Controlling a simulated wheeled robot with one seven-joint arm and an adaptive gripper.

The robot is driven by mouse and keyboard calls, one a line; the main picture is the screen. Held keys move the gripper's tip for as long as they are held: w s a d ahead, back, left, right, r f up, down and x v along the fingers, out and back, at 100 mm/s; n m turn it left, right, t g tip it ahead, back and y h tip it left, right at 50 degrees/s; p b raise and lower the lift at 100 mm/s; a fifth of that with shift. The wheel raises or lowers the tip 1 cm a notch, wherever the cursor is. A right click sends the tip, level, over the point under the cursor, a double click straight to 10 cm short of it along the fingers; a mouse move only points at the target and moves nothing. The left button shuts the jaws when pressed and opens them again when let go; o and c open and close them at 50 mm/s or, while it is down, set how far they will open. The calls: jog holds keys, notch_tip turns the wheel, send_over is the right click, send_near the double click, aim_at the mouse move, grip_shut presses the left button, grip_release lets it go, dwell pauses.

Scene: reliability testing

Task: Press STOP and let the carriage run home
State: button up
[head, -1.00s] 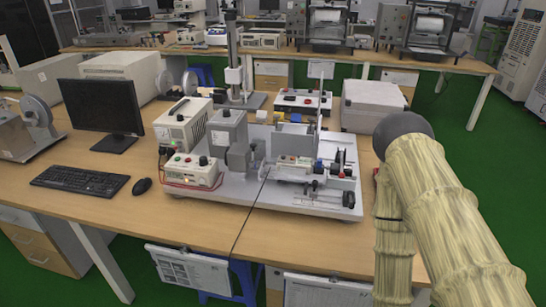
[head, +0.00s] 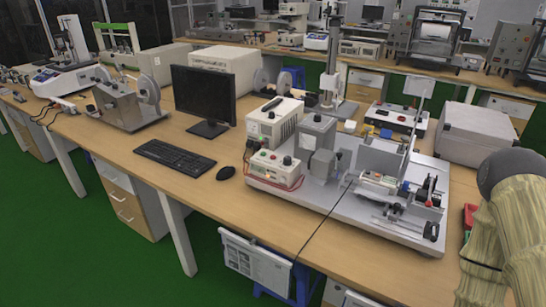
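A test rig on a light base plate (head: 340,207) stands on the wooden table, right of centre in the head view. At its front left is a small control box (head: 274,168) with several knobs or buttons, among them red and green ones. Its labels are too small to read, so I cannot tell which is STOP. A carriage-like assembly (head: 378,184) with blue and red parts sits on the rig's right half. I cannot tell whether it is moving. My arm shows at the right edge in a tan sleeve. My gripper is out of view.
A monitor (head: 204,98), keyboard (head: 175,156) and mouse (head: 226,173) are left of the rig. A white instrument (head: 274,121) stands behind the control box. A grey case (head: 478,134) is at the rig's right rear. Paper sheets (head: 256,265) hang at the table's front edge.

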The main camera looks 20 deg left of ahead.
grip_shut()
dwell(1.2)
